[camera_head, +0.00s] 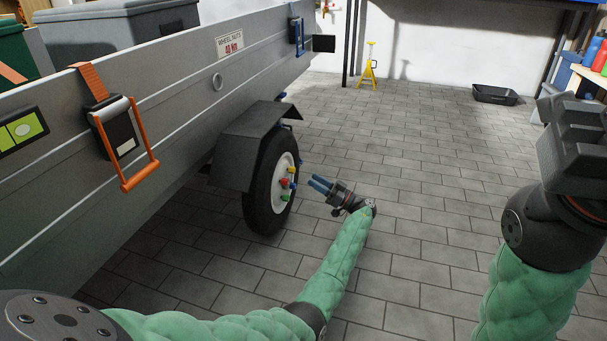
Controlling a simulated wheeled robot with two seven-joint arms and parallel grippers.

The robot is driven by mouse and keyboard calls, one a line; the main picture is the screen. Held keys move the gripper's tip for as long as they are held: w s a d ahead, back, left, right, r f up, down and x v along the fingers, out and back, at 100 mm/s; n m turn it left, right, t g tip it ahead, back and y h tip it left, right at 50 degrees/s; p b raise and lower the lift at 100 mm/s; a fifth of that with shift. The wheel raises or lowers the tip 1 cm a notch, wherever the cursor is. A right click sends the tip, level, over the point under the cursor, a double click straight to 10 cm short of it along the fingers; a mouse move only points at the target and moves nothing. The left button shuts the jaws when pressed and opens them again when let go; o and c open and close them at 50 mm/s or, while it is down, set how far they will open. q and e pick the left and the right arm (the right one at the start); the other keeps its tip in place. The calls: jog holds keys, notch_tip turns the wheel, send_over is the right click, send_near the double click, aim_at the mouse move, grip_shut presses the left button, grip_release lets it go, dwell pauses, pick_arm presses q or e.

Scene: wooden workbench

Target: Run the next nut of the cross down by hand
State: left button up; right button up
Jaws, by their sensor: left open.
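The trailer wheel (256,196) stands under a grey mudguard, with a white rim (281,168) facing right. How far each is threaded cannot be seen. My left gripper (318,184) is just right of the wheel, its blue fingers pointing at the nuts. It is open, apart from them, and I see nothing between the fingers. My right gripper (577,125) is raised at the right edge; its fingers are not clear.
The grey trailer side (180,110) fills the left, with an orange-handled latch (125,145) and a wheel nuts sign (230,45). A yellow stand (369,68) and a black tray (495,95) are on the floor behind. The paved floor (430,170) between is clear.

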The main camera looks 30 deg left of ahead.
aim_at(291, 170)
pick_arm(q)
jog(key=s+a+r+n+b, duration=0.2)
jog(key=a+r+b, duration=0.1)
jog(key=a, duration=0.4)
jog(key=shift+s+n+g+b, duration=0.2)
jog(key=shift+n+g+b, duration=0.1)
jog(key=shift+b, duration=0.05)
grip_shut()
